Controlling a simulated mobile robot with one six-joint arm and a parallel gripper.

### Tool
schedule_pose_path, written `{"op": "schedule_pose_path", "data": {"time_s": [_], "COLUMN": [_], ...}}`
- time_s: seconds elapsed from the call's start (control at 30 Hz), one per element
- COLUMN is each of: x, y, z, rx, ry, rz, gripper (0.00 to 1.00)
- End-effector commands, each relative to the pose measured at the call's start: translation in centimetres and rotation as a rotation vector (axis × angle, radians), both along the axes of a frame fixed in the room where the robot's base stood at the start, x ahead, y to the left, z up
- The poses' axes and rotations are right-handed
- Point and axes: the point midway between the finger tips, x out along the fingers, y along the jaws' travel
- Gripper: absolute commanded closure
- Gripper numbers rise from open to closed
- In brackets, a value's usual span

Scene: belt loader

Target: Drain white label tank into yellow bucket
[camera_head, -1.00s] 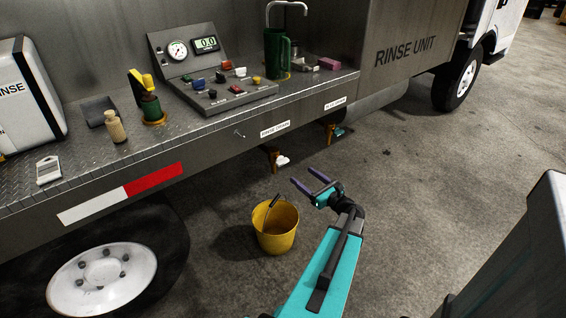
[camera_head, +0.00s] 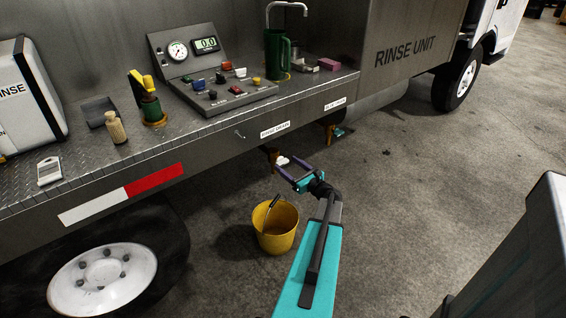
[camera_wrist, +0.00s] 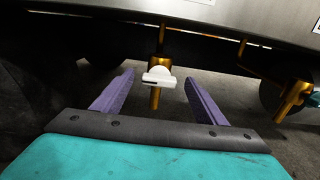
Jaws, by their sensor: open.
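A brass drain valve with a white handle (camera_wrist: 158,78) hangs under the deck edge. In the wrist view it lies between and beyond the fingertips of my gripper (camera_wrist: 158,80). My gripper is open and empty; whether a finger touches the handle I cannot tell. In the head view my gripper (camera_head: 285,166) is just beside the white handle (camera_head: 282,161) and partly covers the valve. The yellow bucket (camera_head: 275,240) stands upright on the ground below, with a dark handle over its rim. A white label (camera_head: 275,130) is on the deck edge above the valve.
A second brass valve (camera_head: 330,131) with a blue handle hangs to the right under another label (camera_head: 335,103); it shows in the wrist view (camera_wrist: 292,98) too. The wheel (camera_head: 103,279) is left of the bucket.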

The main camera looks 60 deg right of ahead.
Motion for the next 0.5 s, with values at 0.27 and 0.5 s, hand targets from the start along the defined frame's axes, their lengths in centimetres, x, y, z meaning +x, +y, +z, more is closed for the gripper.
{"op": "schedule_pose_path", "data": {"time_s": [0.27, 0.5], "x": [2.9, 3.5], "y": [-1.0, -1.1], "z": [0.0, 0.0], "rx": [0.0, 0.0], "ry": [0.0, 0.0], "rz": [0.002, 0.001], "gripper": [0.34, 0.34]}}
